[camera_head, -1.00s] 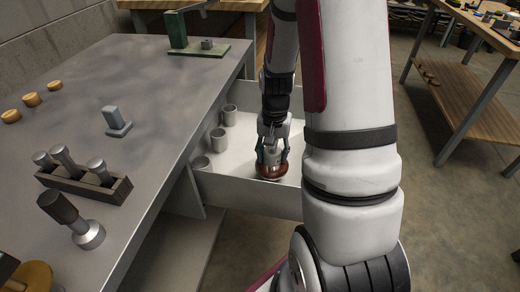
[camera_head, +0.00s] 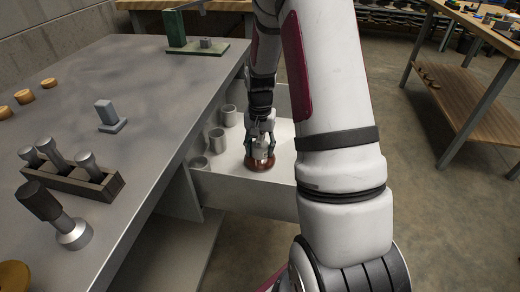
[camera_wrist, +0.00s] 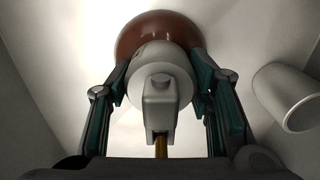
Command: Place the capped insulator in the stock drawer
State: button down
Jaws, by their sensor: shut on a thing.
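The capped insulator has a brown disc (camera_head: 260,163) with a grey metal cap (camera_wrist: 160,82) on top. It is inside the open white stock drawer (camera_head: 245,190), upright as far as I can tell. My gripper (camera_head: 260,150) points down into the drawer, its two fingers on either side of the cap. In the wrist view the fingers (camera_wrist: 160,95) close around the cap, with the brown disc beyond them. Whether the disc touches the drawer floor is hard to tell.
Several grey cups stand along the drawer's left side, one (camera_head: 217,140) near the insulator; one cup (camera_wrist: 288,97) shows at right in the wrist view. The workbench (camera_head: 140,110) is left of the drawer, with a dark rack (camera_head: 75,182) and a standing tool (camera_head: 58,215) on it.

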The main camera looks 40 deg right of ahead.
jog(key=c, duration=0.8)
grip_release()
